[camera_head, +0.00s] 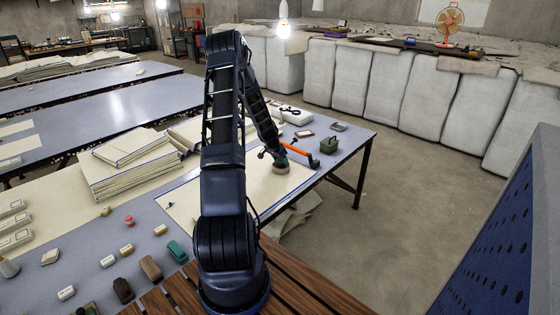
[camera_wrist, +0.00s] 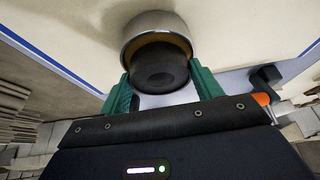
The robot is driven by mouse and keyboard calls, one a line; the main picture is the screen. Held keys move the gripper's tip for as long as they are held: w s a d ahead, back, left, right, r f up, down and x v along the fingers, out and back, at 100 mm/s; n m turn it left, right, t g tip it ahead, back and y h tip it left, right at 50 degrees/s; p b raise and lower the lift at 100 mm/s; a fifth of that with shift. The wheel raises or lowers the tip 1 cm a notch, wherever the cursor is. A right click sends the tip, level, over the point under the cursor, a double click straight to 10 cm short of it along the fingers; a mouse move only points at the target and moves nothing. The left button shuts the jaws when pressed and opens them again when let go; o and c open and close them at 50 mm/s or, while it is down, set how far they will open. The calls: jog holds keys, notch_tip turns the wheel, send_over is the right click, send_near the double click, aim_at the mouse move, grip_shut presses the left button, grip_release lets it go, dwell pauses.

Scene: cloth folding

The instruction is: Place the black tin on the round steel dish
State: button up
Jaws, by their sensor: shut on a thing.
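The black tin (camera_wrist: 160,68) is between the green fingers of my gripper (camera_wrist: 160,76) in the wrist view, and the gripper is shut on it. The round steel dish (camera_wrist: 150,24) is directly beyond the tin, and the tin overlaps its open mouth, where a brownish inside shows. I cannot tell whether the tin touches the dish. In the head view the dish (camera_head: 281,169) sits on the cream cloth, right under my gripper (camera_head: 279,158). The tin is too small and hidden to make out there.
An orange-handled tool (camera_head: 298,151) lies close to the right of my gripper. A dark green box (camera_head: 329,145) is further right, near the table edge. Folded cloth (camera_head: 125,165) is stacked at left, with several small items at front left.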

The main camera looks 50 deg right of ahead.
jog(key=shift+f, duration=0.1)
jog(key=o, duration=1.2)
jog(key=v, duration=1.2)
